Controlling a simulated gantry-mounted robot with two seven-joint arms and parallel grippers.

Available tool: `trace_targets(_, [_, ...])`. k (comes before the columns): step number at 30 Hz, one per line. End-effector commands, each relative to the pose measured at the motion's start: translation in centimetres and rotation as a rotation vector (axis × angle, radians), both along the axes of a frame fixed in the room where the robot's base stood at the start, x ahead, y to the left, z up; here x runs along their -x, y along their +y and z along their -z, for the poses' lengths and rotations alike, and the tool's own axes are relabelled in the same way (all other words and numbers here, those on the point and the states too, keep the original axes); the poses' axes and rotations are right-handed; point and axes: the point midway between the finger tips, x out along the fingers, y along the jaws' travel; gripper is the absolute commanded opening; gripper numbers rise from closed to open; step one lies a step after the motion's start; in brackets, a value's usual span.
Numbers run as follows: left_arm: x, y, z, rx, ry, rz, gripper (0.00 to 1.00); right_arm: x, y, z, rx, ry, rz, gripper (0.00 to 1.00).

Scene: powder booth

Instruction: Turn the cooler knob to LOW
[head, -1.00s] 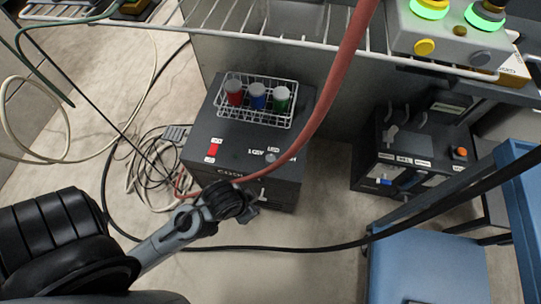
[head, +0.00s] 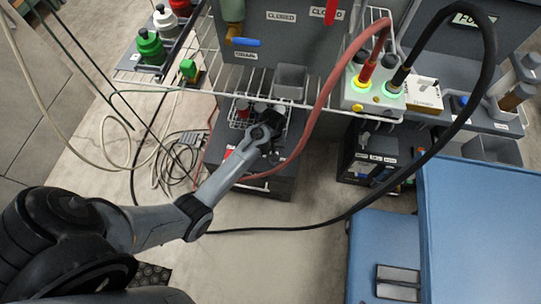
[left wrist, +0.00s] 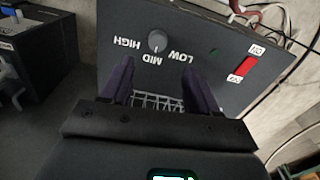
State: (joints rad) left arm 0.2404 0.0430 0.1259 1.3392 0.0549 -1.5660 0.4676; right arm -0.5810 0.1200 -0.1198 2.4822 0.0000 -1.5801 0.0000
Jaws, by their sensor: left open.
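The cooler (head: 270,182) is a dark box on the floor below the wire shelf. In the left wrist view its panel (left wrist: 222,75) shows upside down, with a small round grey knob (left wrist: 157,41) beside the labels HIGH, MID and LOW. The knob's mark seems to face MID, but it is too small to be sure. My left gripper (head: 272,150) is over the cooler's top. In the left wrist view its two fingers (left wrist: 160,80) are open and empty, apart from the knob. The arm hides the knob in the head view. My right gripper is out of view.
A wire basket (left wrist: 160,102) of capped vials sits on the cooler. A red switch (left wrist: 245,69) is beside the labels. A red hose (head: 318,112) arcs past the gripper. The wire shelf (head: 210,82) is above. A second dark box (head: 375,155) stands right.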

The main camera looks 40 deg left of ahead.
Motion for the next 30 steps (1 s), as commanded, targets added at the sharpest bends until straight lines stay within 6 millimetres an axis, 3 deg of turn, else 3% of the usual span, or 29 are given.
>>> trace_targets(1, [-0.4, 0.0, -0.8, 0.006, 0.006, -0.014, 0.6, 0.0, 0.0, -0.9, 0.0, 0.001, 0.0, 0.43])
trace_targets(5, [-0.8, 0.0, -0.5, 0.013, 0.015, -0.034, 0.6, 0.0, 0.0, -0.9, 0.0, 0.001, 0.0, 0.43])
trace_targets(21, [-0.8, 0.0, 7.4, 0.014, 0.016, -0.037, 0.6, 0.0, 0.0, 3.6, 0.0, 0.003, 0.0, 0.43])
trace_targets(30, [-0.8, 0.0, 9.7, 0.014, 0.016, -0.036, 0.6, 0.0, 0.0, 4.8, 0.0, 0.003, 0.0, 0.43])
